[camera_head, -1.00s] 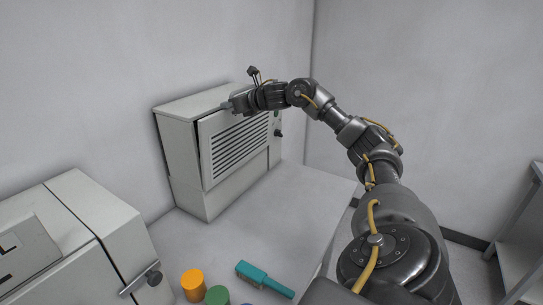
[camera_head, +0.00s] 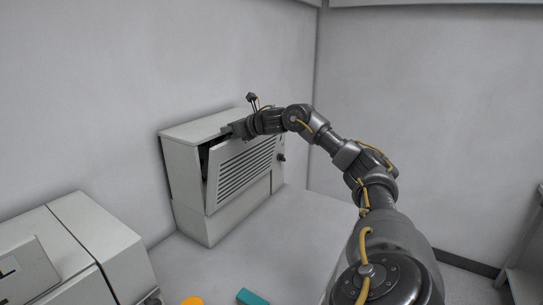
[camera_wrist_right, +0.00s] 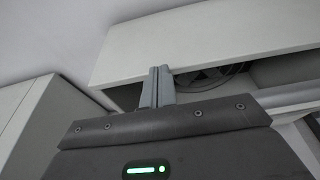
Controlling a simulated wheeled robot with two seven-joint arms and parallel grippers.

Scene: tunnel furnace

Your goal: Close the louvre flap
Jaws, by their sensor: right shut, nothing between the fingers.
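The louvre flap (camera_head: 243,170) is the slatted front panel of a light grey box unit (camera_head: 184,190) on the bench. It stands tilted outward at its top, with a dark gap between it and the housing. My right gripper (camera_head: 228,129) is at the top of this gap, near the flap's upper edge. In the right wrist view its two fingers (camera_wrist_right: 158,86) are together and empty, by the housing's top edge. Whether they touch the housing or flap I cannot tell. A fan (camera_wrist_right: 212,78) shows inside the opening. My left gripper is not in view.
A second grey cabinet (camera_head: 105,240) with a latch stands at the lower left. An orange cylinder (camera_head: 192,301) and a teal brush (camera_head: 252,297) lie at the bottom edge. The bench (camera_head: 275,235) is clear in front of the unit. Walls stand behind.

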